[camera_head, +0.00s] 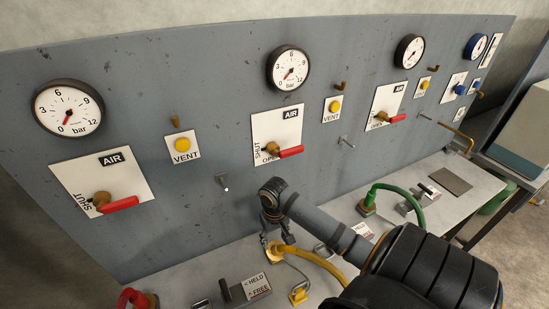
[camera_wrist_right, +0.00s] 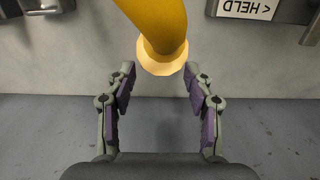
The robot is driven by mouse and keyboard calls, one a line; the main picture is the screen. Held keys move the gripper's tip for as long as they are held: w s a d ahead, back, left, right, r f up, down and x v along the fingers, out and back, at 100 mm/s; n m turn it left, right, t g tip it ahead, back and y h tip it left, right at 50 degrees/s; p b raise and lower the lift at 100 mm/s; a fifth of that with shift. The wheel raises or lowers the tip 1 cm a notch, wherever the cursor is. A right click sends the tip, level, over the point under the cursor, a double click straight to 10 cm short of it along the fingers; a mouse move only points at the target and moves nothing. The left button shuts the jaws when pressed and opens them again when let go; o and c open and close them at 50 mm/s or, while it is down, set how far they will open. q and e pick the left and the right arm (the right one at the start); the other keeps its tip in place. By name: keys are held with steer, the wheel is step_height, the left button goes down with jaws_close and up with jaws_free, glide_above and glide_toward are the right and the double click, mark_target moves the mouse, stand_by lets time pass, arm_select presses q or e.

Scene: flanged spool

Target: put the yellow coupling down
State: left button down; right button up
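The yellow coupling (camera_head: 275,254) is on the grey bench in the head view, with its yellow hose (camera_head: 322,262) curving off to the right. In the right wrist view its pale yellow flange (camera_wrist_right: 163,64) lies at the upper middle, under the thick yellow hose (camera_wrist_right: 156,18). My right gripper (camera_head: 277,232) is just above and beside the coupling. In the right wrist view the fingers of the right gripper (camera_wrist_right: 158,78) are spread, with clear gaps on both sides of the flange. They hold nothing. My left gripper is not in view.
A lever block marked HELD and FREE (camera_head: 252,287) is near the front, beside a yellow fitting (camera_head: 298,296). A red coupling (camera_head: 144,300) is at lower left, and a green hose (camera_head: 402,190) is at right.

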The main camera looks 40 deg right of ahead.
steer(key=shift+s+a+r, duration=0.15)
steer(key=shift+s+r, duration=0.05)
steer(key=shift+r, duration=0.25)
step_height(320, 180, up, 12)
steer(key=shift+f, duration=0.2)
steer(key=shift+w+r, duration=0.1)
steer(key=shift+r, duration=0.05)
